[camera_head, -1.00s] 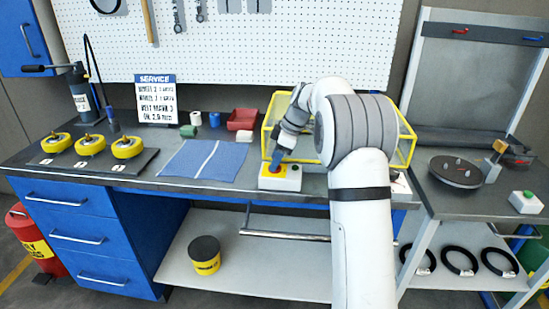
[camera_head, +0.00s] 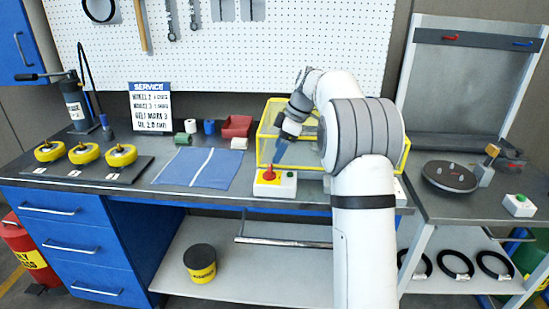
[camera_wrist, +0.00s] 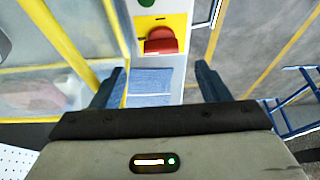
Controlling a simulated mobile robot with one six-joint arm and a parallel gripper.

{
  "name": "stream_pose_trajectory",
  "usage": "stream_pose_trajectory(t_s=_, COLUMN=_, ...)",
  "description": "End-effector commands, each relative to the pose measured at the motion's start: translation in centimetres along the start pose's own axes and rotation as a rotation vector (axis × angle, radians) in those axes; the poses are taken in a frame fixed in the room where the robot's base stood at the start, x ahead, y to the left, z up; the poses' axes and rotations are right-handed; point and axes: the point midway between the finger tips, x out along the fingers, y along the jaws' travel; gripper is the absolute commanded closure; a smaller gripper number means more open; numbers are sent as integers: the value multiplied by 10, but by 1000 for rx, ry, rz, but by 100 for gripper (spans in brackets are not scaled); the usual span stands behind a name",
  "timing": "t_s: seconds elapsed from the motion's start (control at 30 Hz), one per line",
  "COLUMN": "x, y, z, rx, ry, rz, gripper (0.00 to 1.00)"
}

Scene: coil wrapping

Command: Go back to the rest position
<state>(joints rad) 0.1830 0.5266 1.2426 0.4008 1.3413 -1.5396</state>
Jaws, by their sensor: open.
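My gripper (camera_head: 279,150) is at the end of my white arm, above the workbench in front of the yellow-framed clear box. In the wrist view my gripper (camera_wrist: 160,88) has its two dark blue fingers spread apart with nothing between them. Below it in the head view is a button box (camera_head: 285,190) with a red knob (camera_head: 268,173) on yellow and a green button. The red knob also shows in the wrist view (camera_wrist: 161,40), beyond the fingertips and apart from them.
The yellow-framed box (camera_head: 262,137) stands close behind my gripper. A blue cloth (camera_head: 195,168) and a black plate with yellow wheels (camera_head: 82,154) lie to the left. A turntable (camera_head: 448,177) stands on the right bench. The shelf below holds a yellow-black tin (camera_head: 200,265).

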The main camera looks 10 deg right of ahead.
Motion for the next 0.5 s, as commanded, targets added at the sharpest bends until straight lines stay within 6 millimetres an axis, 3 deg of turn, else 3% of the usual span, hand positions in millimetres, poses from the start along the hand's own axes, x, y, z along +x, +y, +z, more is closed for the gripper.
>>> stream_pose_trajectory(t_s=0.13, x=-11, y=0, z=0, rx=1, ry=0, rz=1, gripper=31)
stream_pose_trajectory(t_s=0.5, x=-14, y=-3, z=-1, rx=9, ry=-3, rz=2, gripper=31)
